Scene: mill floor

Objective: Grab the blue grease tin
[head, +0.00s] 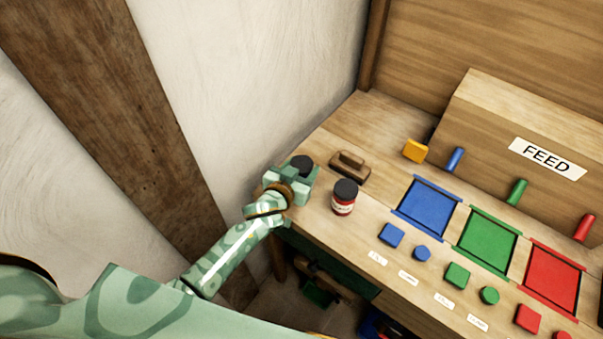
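A round dark lid (302,162) shows at the left end of the wooden bench, right at my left gripper (301,178). The body below this lid is hidden by the gripper, so I cannot see whether it is the blue grease tin. My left gripper is around or against this lidded thing; I cannot tell whether its fingers are shut on it. No tin with a visible blue body shows. A jar with a black lid and a red and white label (344,200) stands upright just right of the gripper, apart from it. My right gripper is not in view.
A brown wooden block with a handle (350,167) lies behind the jar. A yellow block (415,151) is farther back. Blue (427,209), green (486,242) and red (553,278) trays fill the right, with small coloured blocks in front. A FEED box (540,140) stands behind.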

